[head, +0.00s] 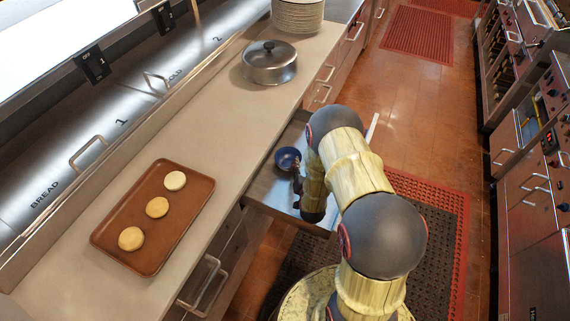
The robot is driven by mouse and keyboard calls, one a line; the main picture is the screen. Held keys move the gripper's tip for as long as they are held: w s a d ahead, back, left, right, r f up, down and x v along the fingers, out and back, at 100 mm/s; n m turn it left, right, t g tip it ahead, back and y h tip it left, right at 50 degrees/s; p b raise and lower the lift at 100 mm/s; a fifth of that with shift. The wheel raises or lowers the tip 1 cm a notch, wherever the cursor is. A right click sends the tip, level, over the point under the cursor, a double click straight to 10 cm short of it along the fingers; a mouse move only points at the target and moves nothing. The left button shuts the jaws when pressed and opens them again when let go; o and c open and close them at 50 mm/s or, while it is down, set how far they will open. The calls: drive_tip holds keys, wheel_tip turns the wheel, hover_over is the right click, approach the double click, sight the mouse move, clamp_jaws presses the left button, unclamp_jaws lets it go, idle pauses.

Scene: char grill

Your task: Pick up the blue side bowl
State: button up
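The small blue bowl (288,158) shows in the head view, in or just above an open drawer (266,191) below the counter edge. It looks upright, with its open side facing up. My gripper (297,182) is at the bowl's near right side, close to its rim. My arm hides part of the gripper and of the drawer. I cannot tell whether the fingers touch the bowl or are open or shut.
A brown tray (190,219) with three round buns lies on the counter (225,108). A lidded metal pot (270,66) and a stack of plates (297,14) stand farther back. Red mats (418,34) lie on the floor. Cooking equipment (530,150) lines the right side.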

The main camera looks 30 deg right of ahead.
sight(299, 154)
drive_tip(key=b+x, duration=0.1)
drive_tip(key=x, duration=0.6)
drive_tip(key=shift+r+b, duration=0.1)
drive_tip(key=shift+b, duration=0.3)
drive_tip(key=shift+c, duration=0.5)
clamp_jaws()
